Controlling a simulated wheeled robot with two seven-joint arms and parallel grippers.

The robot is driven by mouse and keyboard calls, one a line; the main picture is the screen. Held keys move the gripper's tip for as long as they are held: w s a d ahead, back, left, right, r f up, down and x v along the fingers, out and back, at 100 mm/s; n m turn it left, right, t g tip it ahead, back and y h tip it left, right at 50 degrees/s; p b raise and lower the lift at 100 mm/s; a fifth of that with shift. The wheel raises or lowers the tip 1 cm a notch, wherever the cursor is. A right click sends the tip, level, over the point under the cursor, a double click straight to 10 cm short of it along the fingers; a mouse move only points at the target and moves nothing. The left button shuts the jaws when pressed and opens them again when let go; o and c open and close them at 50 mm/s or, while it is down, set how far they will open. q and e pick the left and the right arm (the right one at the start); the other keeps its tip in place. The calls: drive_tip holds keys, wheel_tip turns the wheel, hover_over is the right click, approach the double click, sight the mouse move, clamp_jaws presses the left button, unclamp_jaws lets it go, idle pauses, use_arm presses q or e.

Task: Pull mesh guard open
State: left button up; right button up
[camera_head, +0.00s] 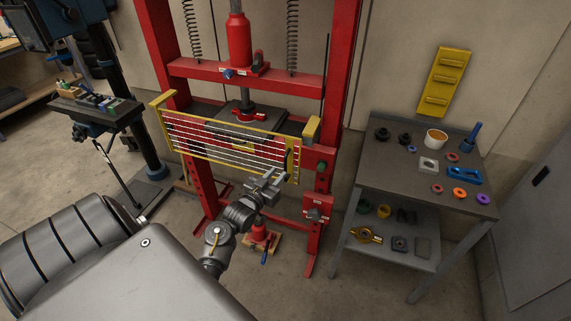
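The mesh guard (220,141) is a yellow-framed panel of pale horizontal bars across the front of the red press (324,110). It looks closed, spanning from the left post to the right post. My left gripper (278,176) is just below and left of this handle, in front of the guard's lower right corner. Its fingers look apart with nothing between them. I cannot tell whether it touches the guard. My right gripper is out of view.
A grey cart (365,178) with rings, a cup and small tools stands to the right. A control box (318,207) is on the press's right post. A drill press table (97,112) stands at the left.

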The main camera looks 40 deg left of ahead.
sight(285, 166)
use_arm(q)
drive_tip(key=w, duration=0.6)
drive_tip(key=shift+a+p, duration=0.4)
clamp_jaws()
